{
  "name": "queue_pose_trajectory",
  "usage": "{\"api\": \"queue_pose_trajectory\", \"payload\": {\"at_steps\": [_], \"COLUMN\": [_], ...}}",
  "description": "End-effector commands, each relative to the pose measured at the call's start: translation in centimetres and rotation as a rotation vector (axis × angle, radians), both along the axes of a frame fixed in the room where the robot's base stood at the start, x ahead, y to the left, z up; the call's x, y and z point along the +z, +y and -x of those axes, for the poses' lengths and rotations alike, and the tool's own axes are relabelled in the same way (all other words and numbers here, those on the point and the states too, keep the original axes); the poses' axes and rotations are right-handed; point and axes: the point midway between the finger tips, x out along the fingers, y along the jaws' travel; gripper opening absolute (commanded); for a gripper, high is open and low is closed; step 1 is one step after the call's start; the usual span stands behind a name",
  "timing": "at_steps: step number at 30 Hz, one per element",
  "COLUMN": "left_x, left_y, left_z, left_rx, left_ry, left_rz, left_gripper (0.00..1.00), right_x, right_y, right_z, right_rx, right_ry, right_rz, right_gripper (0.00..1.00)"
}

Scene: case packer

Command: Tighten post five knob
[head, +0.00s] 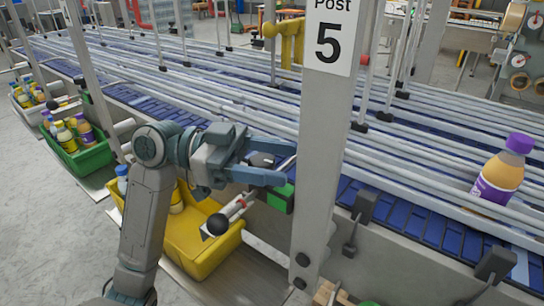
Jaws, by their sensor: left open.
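Post five (312,150) is a grey upright with a white sign reading "Post 5" (328,38). A black ball knob (217,224) sits on the end of a light rod just left of the post, above the yellow bin. Two small dark knobs or bolts (302,260) show low on the post. I cannot tell which of these is the post five knob. My left gripper (276,164) is open beside the post's left side, above and right of the ball knob. It appears empty, and its far finger is partly hidden. My right gripper is not in view.
Guide rails and a blue conveyor (420,222) run behind the post, with a purple-capped bottle (500,172) at right. A yellow bin (190,240) and a green bin (84,158) with bottles stand at left.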

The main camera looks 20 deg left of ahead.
Motion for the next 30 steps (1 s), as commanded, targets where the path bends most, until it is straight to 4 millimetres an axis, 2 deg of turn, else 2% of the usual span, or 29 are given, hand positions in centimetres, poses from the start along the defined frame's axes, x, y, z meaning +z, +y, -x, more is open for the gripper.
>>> {"api": "queue_pose_trajectory", "payload": {"at_steps": [4, 11, 14, 21, 30], "left_x": [0.0, 0.0, -0.1, -0.3, 0.0], "left_y": [0.0, 0.0, 0.0, 0.0, 0.0], "left_z": [0.0, 0.0, 0.0, 0.1, 0.2], "left_rx": [0.0, 0.0, -0.005, -0.112, -0.136], "left_ry": [0.0, -0.001, -0.001, -0.001, -0.001], "left_rz": [0.0, 0.0, 0.0, 0.002, 0.001], "left_gripper": [0.57, 0.12, 0.12, 0.12, 0.12], "right_x": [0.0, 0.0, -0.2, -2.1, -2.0], "right_y": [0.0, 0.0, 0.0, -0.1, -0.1], "right_z": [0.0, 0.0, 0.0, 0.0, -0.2], "right_rx": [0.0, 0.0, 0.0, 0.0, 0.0], "right_ry": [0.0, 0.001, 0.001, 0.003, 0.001], "right_rz": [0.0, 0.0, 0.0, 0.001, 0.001], "right_gripper": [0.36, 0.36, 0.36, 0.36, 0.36]}}
